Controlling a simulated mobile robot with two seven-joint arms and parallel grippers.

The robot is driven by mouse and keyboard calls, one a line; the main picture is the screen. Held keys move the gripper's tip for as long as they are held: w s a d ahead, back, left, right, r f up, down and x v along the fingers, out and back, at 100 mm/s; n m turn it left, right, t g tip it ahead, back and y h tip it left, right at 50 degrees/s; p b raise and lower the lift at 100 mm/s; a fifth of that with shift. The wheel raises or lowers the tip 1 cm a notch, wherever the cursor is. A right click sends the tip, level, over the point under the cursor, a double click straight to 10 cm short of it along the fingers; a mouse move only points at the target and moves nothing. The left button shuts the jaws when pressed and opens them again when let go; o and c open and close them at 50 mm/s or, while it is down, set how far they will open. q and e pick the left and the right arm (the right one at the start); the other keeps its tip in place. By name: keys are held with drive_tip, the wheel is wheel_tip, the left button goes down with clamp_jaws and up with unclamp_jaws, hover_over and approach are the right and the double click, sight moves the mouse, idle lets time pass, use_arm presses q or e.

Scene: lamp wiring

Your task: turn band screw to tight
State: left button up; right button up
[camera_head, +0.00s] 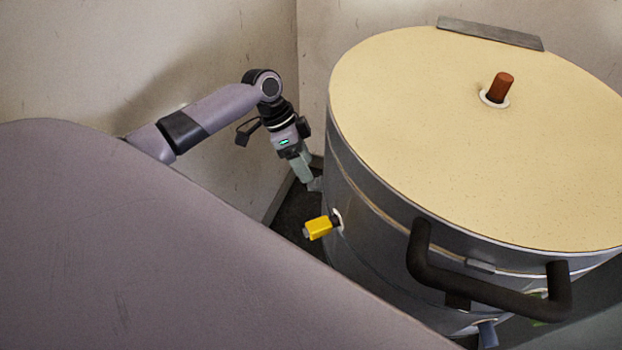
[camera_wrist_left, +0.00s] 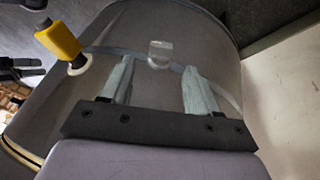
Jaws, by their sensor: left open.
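A grey drum with a cream top (camera_head: 470,140) stands on the right. In the left wrist view a thin blue-grey band (camera_wrist_left: 100,50) runs around its side (camera_wrist_left: 150,22). A small pale block (camera_wrist_left: 159,54) sits on this band and may be the band screw; its turn position cannot be told. My left gripper (camera_head: 312,184) is at the drum's left side in the head view. In the left wrist view its fingers (camera_wrist_left: 160,75) are apart and empty, with the block beyond and between their tips. In the head view the block is not seen.
A yellow fitting (camera_head: 319,228) sticks out from the drum, left of my fingers in the wrist view (camera_wrist_left: 60,42). A dark handle (camera_head: 490,290) juts from the drum's front. A brown-red peg (camera_head: 501,86) stands on top. Walls (camera_head: 160,60) close off the back.

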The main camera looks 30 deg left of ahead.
sight(314, 183)
use_arm(q)
drive_tip(key=b+x, duration=0.2)
drive_tip(key=x, duration=0.1)
drive_tip(key=shift+f+b, duration=0.3)
drive_tip(key=shift+b, duration=0.05)
drive_tip(key=shift+d+f+b, duration=0.3)
drive_tip(key=shift+f+b, duration=0.15)
drive_tip(key=shift+b, duration=0.1)
drive_tip(key=c, duration=1)
